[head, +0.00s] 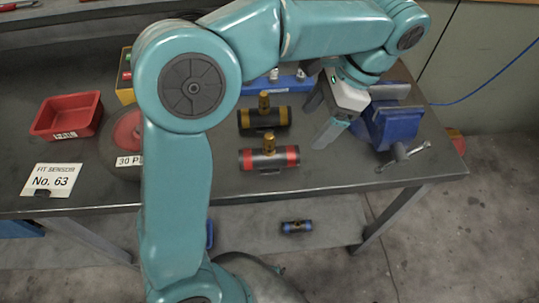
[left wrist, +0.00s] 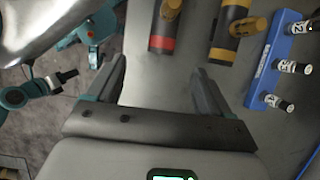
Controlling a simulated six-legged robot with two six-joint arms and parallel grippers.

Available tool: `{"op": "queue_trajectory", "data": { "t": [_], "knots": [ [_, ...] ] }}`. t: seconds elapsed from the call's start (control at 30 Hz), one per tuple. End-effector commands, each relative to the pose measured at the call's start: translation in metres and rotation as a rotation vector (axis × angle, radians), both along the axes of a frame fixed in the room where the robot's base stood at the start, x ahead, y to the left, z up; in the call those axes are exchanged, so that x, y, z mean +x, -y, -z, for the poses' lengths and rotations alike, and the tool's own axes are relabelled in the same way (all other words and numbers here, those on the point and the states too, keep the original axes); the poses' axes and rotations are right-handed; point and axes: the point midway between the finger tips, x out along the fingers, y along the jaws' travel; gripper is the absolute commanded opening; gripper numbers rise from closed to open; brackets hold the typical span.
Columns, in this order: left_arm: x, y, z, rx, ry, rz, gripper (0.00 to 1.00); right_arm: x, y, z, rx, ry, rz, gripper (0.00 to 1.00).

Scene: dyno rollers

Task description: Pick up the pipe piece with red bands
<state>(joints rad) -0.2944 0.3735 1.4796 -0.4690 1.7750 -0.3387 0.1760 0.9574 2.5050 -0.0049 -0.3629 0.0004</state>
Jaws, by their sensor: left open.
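The pipe piece with red bands (head: 269,158) lies on the grey workbench near its front edge, dark with a brass fitting on top. It also shows at the top of the left wrist view (left wrist: 162,38). A similar pipe piece with yellow bands (head: 263,119) lies just behind it, and in the left wrist view (left wrist: 228,30) it is to the right. My left gripper (head: 320,118) is open and empty, right of both pieces and apart from them. Its two fingers (left wrist: 160,68) show spread in the left wrist view. My right gripper cannot be made out.
A blue vise (head: 392,125) stands right of my left gripper. A blue rack (head: 287,84) with small labelled fittings is behind the pipe pieces. A red bin (head: 67,116) and a sign (head: 52,180) are at the left. A blue-banded piece (head: 297,227) lies on the lower shelf.

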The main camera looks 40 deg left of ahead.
Motion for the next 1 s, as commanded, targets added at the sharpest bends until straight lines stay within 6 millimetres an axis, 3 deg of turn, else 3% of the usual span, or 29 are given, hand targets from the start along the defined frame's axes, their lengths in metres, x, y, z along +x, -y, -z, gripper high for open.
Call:
{"op": "queue_trajectory", "data": {
  "t": [0.03, 0.2, 0.47, 0.7, 1.0],
  "knots": [
    [-0.005, -0.003, 0.015, 0.001, -0.003, -0.001, 0.81, 0.000, 0.000, 0.007, 0.000, 0.000, 0.000, 0.43],
    [-0.015, -0.011, 0.047, 0.000, -0.003, 0.000, 0.81, 0.000, 0.000, 0.013, 0.000, 0.000, 0.000, 0.43],
    [-0.018, -0.018, 0.069, 0.000, -0.001, -0.001, 0.81, 0.000, 0.000, 0.016, 0.000, 0.000, 0.000, 0.43],
    [-0.024, -0.029, 0.104, -0.001, -0.003, -0.002, 0.81, 0.000, 0.000, 0.021, 0.000, 0.000, 0.000, 0.43],
    [-0.026, -0.032, 0.113, -0.001, 0.001, 0.000, 0.81, 0.000, 0.000, 0.021, 0.000, 0.000, 0.000, 0.43]
  ]
}}
